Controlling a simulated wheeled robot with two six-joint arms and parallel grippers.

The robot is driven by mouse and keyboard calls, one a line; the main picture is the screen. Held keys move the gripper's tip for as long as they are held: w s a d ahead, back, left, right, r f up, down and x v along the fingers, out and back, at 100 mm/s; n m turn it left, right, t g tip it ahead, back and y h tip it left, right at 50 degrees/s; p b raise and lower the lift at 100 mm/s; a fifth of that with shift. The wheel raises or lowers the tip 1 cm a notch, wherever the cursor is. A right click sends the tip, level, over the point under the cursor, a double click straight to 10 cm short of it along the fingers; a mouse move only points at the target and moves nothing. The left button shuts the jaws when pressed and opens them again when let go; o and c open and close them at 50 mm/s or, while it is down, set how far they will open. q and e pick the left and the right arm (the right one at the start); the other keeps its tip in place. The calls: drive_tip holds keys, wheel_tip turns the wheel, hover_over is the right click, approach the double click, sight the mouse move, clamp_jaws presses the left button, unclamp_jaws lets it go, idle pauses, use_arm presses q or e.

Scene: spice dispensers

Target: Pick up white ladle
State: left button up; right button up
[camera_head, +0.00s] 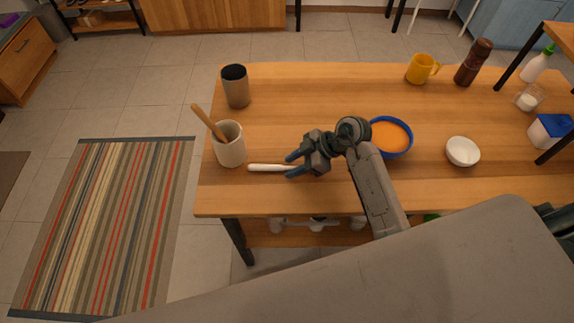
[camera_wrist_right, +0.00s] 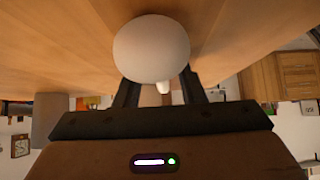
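The white ladle (camera_head: 268,168) lies on the wooden table near its front edge in the head view. Its handle points left, and its bowl end is hidden under my right gripper. In the right wrist view the round white bowl of the ladle (camera_wrist_right: 151,48) is close in front of the camera, and a short piece of handle shows below it. My right gripper (camera_head: 291,165) is open, with its two fingers apart on either side of the ladle handle. In the wrist view the bowl partly covers the fingers. I cannot tell whether they touch it. My left gripper is not in view.
A white crock (camera_head: 230,150) with a wooden utensil and a brown cup (camera_head: 236,88) stand left. A blue-rimmed orange bowl (camera_head: 391,151) is beside my right arm. A small white bowl (camera_head: 462,152) stands farther right. The table's back middle is clear.

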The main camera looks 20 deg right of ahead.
clamp_jaws()
drive_tip(key=shift+r, duration=0.15)
